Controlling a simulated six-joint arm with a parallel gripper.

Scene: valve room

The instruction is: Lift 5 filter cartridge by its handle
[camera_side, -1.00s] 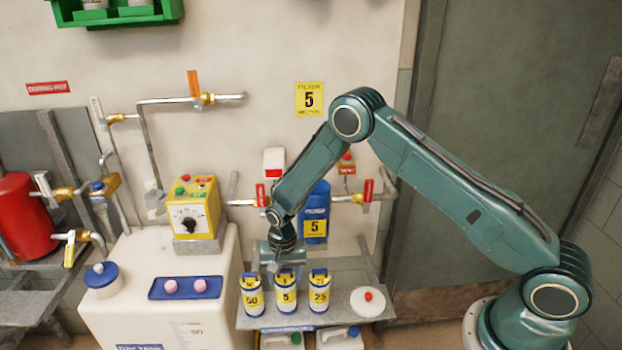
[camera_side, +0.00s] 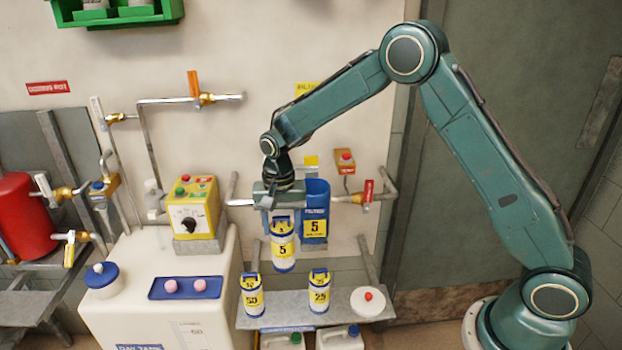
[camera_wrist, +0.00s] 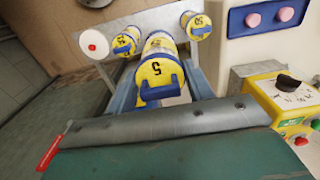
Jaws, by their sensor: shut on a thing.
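In the wrist view the cartridge's yellow top (camera_wrist: 156,72) and blue handle (camera_wrist: 162,88) lie between the two blue fingers of my gripper (camera_wrist: 160,92). The blue housing marked 5 (camera_side: 315,222) stands on the wall just right of the held cartridge.
The cartridges marked 50 (camera_side: 251,297) and 25 (camera_side: 319,294) stand on the grey shelf (camera_side: 285,318), with a gap between them. A white round lid with a red knob (camera_side: 367,301) lies at the shelf's right. A yellow control box (camera_side: 193,213) stands on the white tank (camera_side: 170,268) to the left.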

